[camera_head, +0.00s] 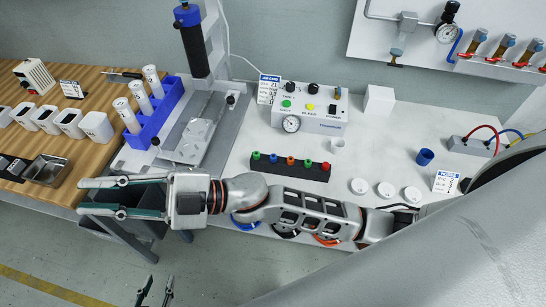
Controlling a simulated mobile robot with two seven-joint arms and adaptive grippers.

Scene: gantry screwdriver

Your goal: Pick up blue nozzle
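The blue nozzle (273,158) stands in a black rack (290,174) on the white bench, second from the left in a row with green, orange and red nozzles. My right gripper (82,197) points left near the front edge of the wooden table, well to the left of the rack. Its fingers are apart with nothing between them. Its arm crosses in front of the rack. My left gripper (160,281) shows only its fingertips at the bottom edge. They are apart and empty, over the floor.
A control box (309,109) with a gauge stands behind the rack. A blue cup (425,157) and several white round lids (385,189) sit to the right. A blue holder (155,116) with white tubes stands left. Coloured rings lie under my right arm.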

